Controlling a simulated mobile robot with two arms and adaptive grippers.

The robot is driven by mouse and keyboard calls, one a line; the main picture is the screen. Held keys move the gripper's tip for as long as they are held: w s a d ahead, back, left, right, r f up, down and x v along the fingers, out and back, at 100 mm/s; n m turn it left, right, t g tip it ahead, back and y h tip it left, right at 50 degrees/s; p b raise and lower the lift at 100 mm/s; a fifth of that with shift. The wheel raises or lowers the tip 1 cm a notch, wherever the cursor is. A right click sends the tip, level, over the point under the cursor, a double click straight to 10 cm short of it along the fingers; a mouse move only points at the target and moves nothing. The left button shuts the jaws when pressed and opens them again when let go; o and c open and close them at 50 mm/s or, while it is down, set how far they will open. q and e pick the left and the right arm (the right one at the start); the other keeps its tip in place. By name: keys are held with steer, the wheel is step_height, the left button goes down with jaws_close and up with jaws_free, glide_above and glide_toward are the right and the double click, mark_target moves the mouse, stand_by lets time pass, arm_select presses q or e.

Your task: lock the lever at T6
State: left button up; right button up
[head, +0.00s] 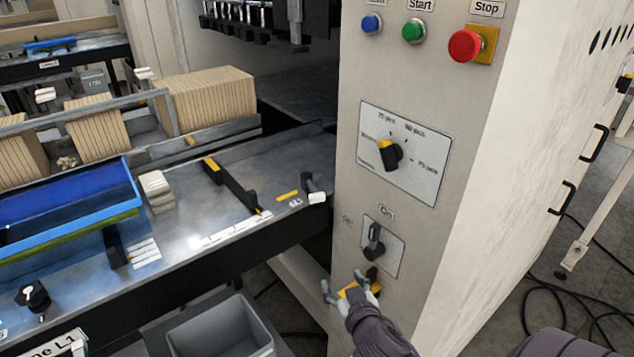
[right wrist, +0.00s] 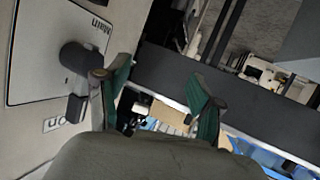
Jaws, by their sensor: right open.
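I cannot make out a clear T6 label in either view. A small dark lever with a white tip (head: 314,192) stands at the right end of the machine table, beside a yellow mark and a small label too blurred to read. My right gripper (head: 345,288) is open, its greenish fingers apart at the lower front of the control cabinet, just below the On switch. A yellow and black part (head: 348,291) shows partly behind the fingers. In the right wrist view the open fingers (right wrist: 160,88) hold nothing. My left gripper is out of view.
The cabinet carries a dark On switch (head: 374,243), a yellow-tipped selector (head: 389,154), and a red stop button (head: 465,45). The switch also shows in the right wrist view (right wrist: 82,60). A grey bin (head: 222,330) stands below the table; a blue tray (head: 130,190) lies left.

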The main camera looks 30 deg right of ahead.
mark_target(318, 198)
steer(key=w+r+t, duration=0.4)
steer(key=r, duration=0.8)
steer(key=p+x, duration=0.1)
steer(key=x, duration=0.3)
steer(key=p+x, duration=0.1)
steer(key=x, duration=0.2)
steer(key=p+x, duration=0.2)
steer(key=x, duration=0.2)
steer(key=shift+w+d+f, duration=0.15)
steer(key=shift+w+d, duration=0.1)
steer(key=shift+d, duration=0.25)
steer(key=shift+w+d+f, duration=0.1)
steer(key=shift+w+d, duration=0.05)
steer(key=shift+w, duration=0.45)
jaws_close()
